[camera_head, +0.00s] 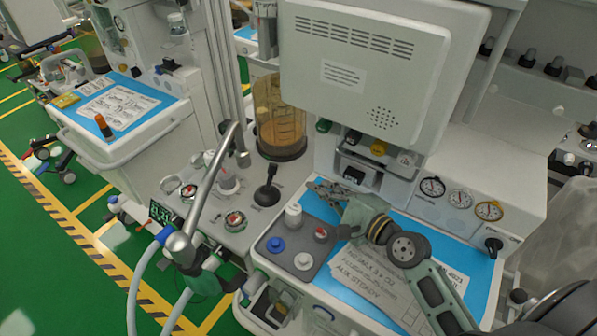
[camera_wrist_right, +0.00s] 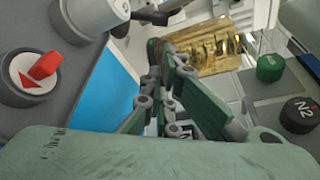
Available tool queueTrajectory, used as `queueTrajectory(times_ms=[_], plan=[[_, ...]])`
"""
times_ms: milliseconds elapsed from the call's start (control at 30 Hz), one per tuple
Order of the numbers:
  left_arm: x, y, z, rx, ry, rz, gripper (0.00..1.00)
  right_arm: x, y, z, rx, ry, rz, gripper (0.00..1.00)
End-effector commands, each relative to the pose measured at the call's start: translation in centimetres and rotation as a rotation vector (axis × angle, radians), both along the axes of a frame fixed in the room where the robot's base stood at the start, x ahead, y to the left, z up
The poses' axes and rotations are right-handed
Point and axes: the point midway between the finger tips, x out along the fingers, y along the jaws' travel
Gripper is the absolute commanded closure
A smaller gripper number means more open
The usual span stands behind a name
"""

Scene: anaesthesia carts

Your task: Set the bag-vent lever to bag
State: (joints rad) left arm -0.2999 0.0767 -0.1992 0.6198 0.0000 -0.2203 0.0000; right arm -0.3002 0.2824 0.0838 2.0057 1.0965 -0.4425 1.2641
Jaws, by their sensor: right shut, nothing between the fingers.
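A black lever with a round knob (camera_head: 271,172) stands on a dark round base on the white machine panel, below the clear amber bellows cylinder. I take it for the bag-vent lever; its marks are too small to read. My right gripper (camera_head: 314,188) comes in from the right, just right of the lever and apart from it, above the blue worktop. Its fingers are shut and empty. They also show in the right wrist view (camera_wrist_right: 168,52), pointing toward the bellows. A dark shape beside the fingertips there is unclear. My left gripper is not in view.
The bellows cylinder (camera_head: 281,118) stands behind the lever. A grey block with coloured knobs (camera_head: 298,248) lies below the gripper. A bent metal arm (camera_head: 208,190) with hoses rises left of the lever. Paper sheets (camera_head: 375,285) lie on the blue worktop (camera_head: 470,262).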

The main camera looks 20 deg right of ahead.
Motion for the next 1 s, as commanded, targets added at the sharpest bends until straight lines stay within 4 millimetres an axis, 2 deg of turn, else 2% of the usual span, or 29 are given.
queueTrajectory(times_ms=[167,400,600,767,1000], plan=[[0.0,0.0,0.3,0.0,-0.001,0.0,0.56,1.4,0.5,-0.1,0.004,-0.002,-0.001,1.0],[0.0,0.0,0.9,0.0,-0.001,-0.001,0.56,5.5,2.1,-0.8,0.003,-0.002,-0.001,1.0],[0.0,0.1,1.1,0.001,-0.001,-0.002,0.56,8.2,3.1,-1.4,0.001,-0.001,0.0,1.0],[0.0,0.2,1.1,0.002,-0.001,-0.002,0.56,9.1,3.4,-1.6,0.0,-0.001,0.0,1.0],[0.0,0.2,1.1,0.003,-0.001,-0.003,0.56,9.2,3.5,-1.7,0.0,-0.001,0.0,1.0]])
